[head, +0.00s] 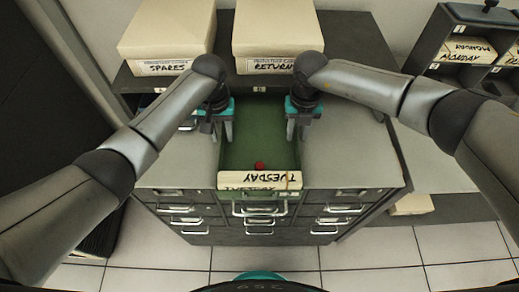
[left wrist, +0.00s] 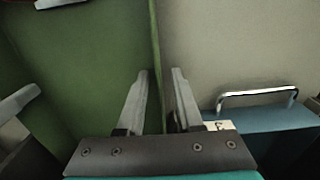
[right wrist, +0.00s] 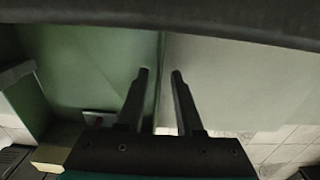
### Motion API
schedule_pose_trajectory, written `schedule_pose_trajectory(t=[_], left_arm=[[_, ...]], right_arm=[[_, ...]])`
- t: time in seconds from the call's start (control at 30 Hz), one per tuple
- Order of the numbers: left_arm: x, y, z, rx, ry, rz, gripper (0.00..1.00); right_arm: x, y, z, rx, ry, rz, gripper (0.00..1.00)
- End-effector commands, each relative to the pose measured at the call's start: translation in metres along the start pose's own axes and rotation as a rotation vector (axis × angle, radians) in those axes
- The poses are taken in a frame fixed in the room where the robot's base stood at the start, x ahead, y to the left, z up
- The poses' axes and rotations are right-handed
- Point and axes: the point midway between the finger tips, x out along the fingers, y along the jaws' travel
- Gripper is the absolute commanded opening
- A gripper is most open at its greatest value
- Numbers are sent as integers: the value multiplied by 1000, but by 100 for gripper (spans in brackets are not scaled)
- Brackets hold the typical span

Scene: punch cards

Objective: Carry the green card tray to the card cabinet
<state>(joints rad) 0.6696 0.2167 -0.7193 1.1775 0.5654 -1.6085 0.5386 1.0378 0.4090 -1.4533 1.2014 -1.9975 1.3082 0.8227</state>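The green card tray (head: 240,150) lies on a grey drawer cabinet (head: 345,160), its long sides running away from me. A pale card block marked TUESDAY (head: 258,180), upside down to me, is at its near end, with a small red spot (head: 260,166) behind it. My left gripper (head: 227,138) is at the tray's left wall; in the left wrist view its fingers (left wrist: 160,78) stand apart on either side of the wall. My right gripper (head: 292,134) is at the right wall; its fingers (right wrist: 160,75) straddle that wall with gaps showing.
Boxes marked SPARES (head: 168,45) and RETURN (head: 275,45) stand on a dark shelf behind. A dark rack (head: 437,35) with MONDAY cards (head: 467,50) stands at the right. A blue drawer with a metal handle (left wrist: 258,95) shows in the left wrist view. The grey top beside the tray is clear.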

Motion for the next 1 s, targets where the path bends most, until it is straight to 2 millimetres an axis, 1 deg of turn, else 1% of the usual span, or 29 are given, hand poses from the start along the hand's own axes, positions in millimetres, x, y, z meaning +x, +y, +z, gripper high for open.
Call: schedule_pose_trajectory(t=[0.17,0.4,0.5,0.6,0.73,0.83,0.97,1.0], left_arm=[[-24,0,-1,1,5,1,35],[-76,0,-2,0,6,1,35],[-94,-1,-1,0,5,0,35],[-107,0,-1,-2,2,0,35],[-116,-1,0,-1,1,-1,35],[-117,-1,0,-1,1,-1,35],[-117,-1,0,-1,0,-1,35],[-117,-1,0,-1,0,-1,35]], right_arm=[[0,1,0,-1,0,1,35],[0,1,0,-1,0,2,35],[0,1,0,-1,-1,2,35],[0,1,0,-1,-1,2,35],[-1,1,0,-1,-1,2,35],[-8,1,1,-2,-2,3,35],[-26,0,1,-3,-4,2,35],[-35,0,2,-2,-6,2,35]])
